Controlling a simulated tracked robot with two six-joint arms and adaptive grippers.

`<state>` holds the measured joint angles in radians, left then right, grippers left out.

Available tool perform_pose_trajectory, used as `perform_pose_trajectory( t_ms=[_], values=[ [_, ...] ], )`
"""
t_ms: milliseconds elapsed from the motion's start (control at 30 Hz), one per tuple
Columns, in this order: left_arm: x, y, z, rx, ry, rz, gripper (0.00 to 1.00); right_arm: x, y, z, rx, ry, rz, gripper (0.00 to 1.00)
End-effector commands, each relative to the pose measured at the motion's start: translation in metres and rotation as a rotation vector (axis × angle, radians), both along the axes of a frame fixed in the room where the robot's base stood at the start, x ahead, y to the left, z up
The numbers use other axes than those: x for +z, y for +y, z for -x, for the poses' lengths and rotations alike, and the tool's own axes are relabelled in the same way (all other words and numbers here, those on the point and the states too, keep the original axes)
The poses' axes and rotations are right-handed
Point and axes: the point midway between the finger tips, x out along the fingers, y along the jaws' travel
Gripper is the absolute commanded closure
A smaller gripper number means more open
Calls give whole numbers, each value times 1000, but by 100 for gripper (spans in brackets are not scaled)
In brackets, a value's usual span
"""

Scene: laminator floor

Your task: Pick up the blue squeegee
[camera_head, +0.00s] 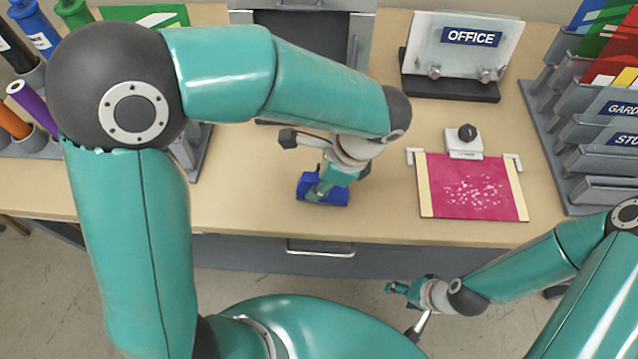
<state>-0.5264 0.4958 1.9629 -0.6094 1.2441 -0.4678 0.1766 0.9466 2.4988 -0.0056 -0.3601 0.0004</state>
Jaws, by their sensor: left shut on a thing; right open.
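The blue squeegee (338,195) is at the front middle of the wooden table, above the drawer handle. My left gripper (320,192) reaches down from above and is shut on the blue squeegee. The gripper covers part of the squeegee, and I cannot tell whether the squeegee touches the table. My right gripper (392,288) is open and empty, in front of the table's front edge and to the right of the drawer handle.
A pink sheet (470,190) in a frame lies right of the squeegee. An OFFICE sign holder (465,50) stands behind it. A grey machine (305,25) stands at the back. Grey racks (590,130) fill the right, and rolls (30,100) stand at the left.

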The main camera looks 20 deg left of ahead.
Motion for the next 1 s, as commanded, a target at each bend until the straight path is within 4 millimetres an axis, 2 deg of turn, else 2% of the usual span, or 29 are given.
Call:
perform_pose_trajectory(
  t_ms=[167, 367, 700, 900, 1000],
  values=[
    [12, 0, -1, 1, -4, 0, 100, 1, 0, 0, 0, 0, 0, 39],
    [44, 0, -1, 1, -6, 3, 100, 3, 0, 0, 0, 0, 0, 39],
    [138, 0, -1, 1, -7, 4, 100, 12, 0, 0, 0, 0, 0, 39],
    [178, 0, 0, 0, -3, 3, 100, 16, 0, 0, 0, 0, 0, 39],
    [190, 0, 0, 1, -2, 2, 100, 18, 0, 0, 0, 0, 0, 39]
  ],
)
